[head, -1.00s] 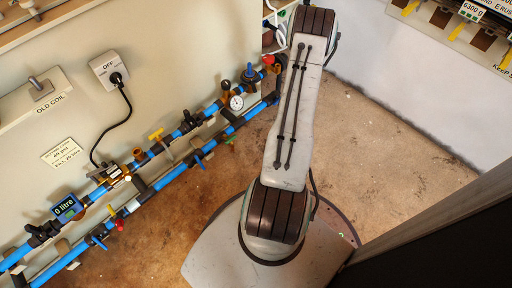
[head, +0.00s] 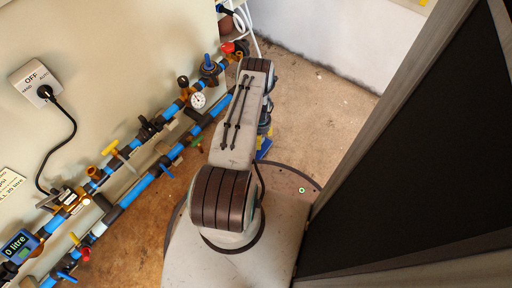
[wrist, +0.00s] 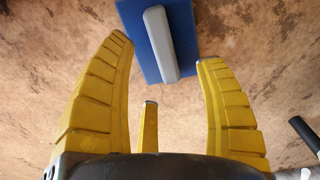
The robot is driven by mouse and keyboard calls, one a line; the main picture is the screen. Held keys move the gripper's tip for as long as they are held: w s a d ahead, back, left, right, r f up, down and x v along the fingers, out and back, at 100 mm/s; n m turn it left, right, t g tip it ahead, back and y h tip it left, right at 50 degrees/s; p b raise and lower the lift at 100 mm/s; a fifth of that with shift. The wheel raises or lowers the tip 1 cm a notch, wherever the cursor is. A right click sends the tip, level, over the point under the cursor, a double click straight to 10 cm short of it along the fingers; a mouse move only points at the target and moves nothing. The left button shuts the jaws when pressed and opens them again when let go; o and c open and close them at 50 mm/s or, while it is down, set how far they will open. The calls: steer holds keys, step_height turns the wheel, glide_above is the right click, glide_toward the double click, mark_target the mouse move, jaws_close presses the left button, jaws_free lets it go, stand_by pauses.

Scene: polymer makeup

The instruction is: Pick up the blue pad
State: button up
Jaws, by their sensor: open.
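The blue pad (wrist: 184,60) lies on the brown floor at the top middle of the wrist view. It is a flat blue plate with a light grey bar (wrist: 161,44) along its middle. My gripper (wrist: 166,52) has yellow segmented fingers spread wide, with nothing between them. Its fingertips appear on either side of the pad's near part; I cannot tell how far above it they are. In the head view, a small blue patch (head: 264,149) shows beside my arm, possibly the pad; my arm hides most of that area.
Blue pipes (head: 142,187) with valves and a gauge (head: 198,100) run along the wall at left. A dark panel (head: 430,150) with a grey frame stands close at right. Bare floor (head: 325,115) lies beyond my arm.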

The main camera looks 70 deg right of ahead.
steer(key=shift+w+a+f+b, duration=0.15)
steer(key=shift+f+b, duration=0.6)
steer(key=shift+f, duration=0.55)
steer(key=shift+s+a+f+b, duration=0.15)
steer(key=shift+f+b, duration=0.6)
steer(key=shift+f, duration=0.55)
steer(key=shift+w, duration=0.1)
steer(key=shift+c, duration=0.2)
steer(key=shift+r, duration=0.1)
jaws_close()
steer(key=shift+r+p, duration=0.65)
steer(key=shift+r, duration=0.2)
step_height(320, 180, up, 2)
steer(key=shift+r+p, duration=0.25)
steer(key=shift+p, duration=0.5)
steer(key=s+r+p, duration=0.4)
steer(key=s+r, duration=0.2)
steer(key=s, duration=0.5)
steer(key=shift+s+a+r+p, duration=0.35)
steer(key=shift+r, duration=0.05)
